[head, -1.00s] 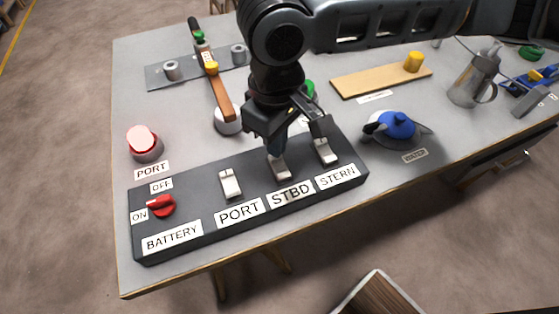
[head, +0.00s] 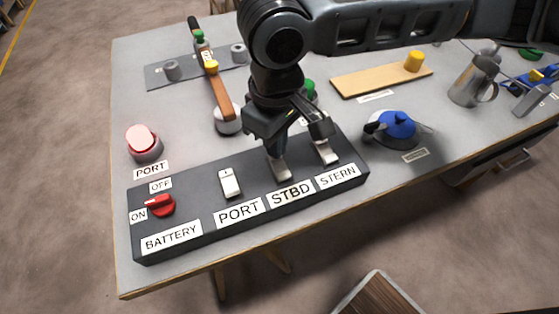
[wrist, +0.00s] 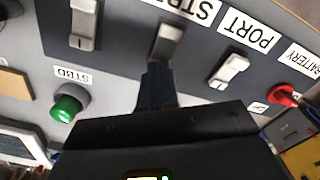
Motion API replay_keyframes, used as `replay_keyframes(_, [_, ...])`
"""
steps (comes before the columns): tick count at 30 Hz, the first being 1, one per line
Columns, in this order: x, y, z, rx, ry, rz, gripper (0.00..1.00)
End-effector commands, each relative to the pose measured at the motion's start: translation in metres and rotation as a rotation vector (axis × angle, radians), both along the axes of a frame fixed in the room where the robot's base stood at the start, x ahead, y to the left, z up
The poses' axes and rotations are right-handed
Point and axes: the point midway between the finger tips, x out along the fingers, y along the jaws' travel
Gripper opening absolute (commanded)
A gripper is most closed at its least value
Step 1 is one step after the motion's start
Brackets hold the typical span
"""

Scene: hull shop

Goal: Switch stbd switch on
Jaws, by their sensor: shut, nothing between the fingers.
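The stbd switch (head: 282,172) is a pale rocker on the dark switch panel (head: 205,212), above the STBD label, between the port switch (head: 229,183) and the stern switch (head: 325,153). My gripper (head: 277,153) is shut and empty. Its tip is at the upper end of the stbd switch and hides part of it. In the wrist view the closed fingers (wrist: 157,85) reach the near end of the stbd switch (wrist: 166,42). They look to be touching it, but I cannot be sure. The switch's exact tilt is hard to tell.
A red battery knob (head: 161,205) is at the panel's left end. A green STBD button (wrist: 67,108) lies behind the panel. A blue-topped item (head: 398,126) is right of the panel.

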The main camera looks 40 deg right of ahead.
Motion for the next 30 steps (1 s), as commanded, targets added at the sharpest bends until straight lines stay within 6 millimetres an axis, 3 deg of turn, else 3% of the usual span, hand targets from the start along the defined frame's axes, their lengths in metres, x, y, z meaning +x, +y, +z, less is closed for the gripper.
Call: replay_keyframes(30, [0.0,0.0,-0.012,0.0,0.0,-0.001,0.0])
